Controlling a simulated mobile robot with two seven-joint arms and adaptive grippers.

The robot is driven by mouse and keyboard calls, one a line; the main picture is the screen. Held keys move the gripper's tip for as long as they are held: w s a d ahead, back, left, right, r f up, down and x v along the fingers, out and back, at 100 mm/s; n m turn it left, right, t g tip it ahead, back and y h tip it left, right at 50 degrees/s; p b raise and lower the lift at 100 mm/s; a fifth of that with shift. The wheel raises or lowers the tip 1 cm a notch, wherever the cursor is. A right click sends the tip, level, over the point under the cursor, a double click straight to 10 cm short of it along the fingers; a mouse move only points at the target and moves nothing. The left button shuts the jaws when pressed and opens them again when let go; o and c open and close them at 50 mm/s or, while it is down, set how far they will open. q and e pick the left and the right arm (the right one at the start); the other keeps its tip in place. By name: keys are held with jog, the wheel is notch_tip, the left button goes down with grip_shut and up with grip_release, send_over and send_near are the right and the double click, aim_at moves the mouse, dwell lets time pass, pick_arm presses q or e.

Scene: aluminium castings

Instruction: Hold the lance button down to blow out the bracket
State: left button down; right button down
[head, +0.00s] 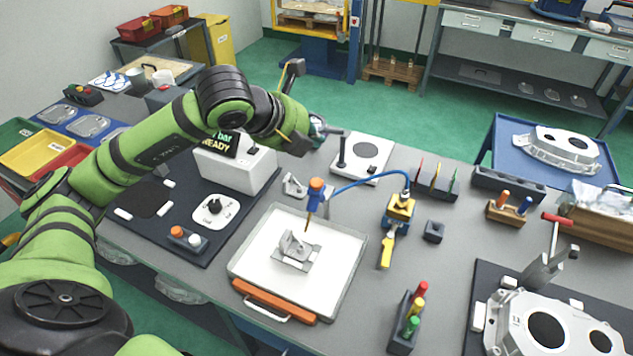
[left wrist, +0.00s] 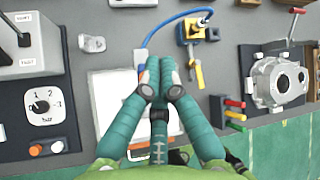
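The bracket (head: 297,250), a small grey casting, sits in the white-floored tray (head: 258,238). The air lance (head: 316,190), with an orange and blue body, stands nozzle down above it. A blue hose (head: 365,181) runs from the lance to the yellow and blue valve unit (head: 400,212). My left gripper (head: 318,128) is behind and above the lance, apart from it. In the left wrist view its teal fingers (left wrist: 159,62) are together with nothing visible between them. They hide the lance and most of the bracket there. My right gripper is out of view.
A pressure box (head: 235,165) with a READY display, a dial plate (head: 214,208) and a button block (head: 187,237) stand left of the tray. A white plate with a post (head: 361,157) is behind it. A clamped casting (head: 545,325) is at front right.

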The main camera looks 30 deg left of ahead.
aim_at(320, 179)
pick_arm(q)
notch_tip(320, 179, down, 7)
jog(key=b, duration=0.4)
jog(key=shift+f, duration=0.15)
jog(key=shift+f+b, duration=0.3)
jog(key=shift+b, duration=0.25)
jog(key=shift+r, duration=0.1)
dwell(0.6)
jog(key=shift+f+b, duration=0.45)
jog(key=shift+b, duration=0.3)
jog(key=shift+f+b, duration=0.65)
jog(key=shift+b, duration=0.1)
dwell(1.9)
jog(key=shift+r, duration=0.1)
jog(key=shift+r+p, duration=0.45)
jog(key=shift+r, duration=0.55)
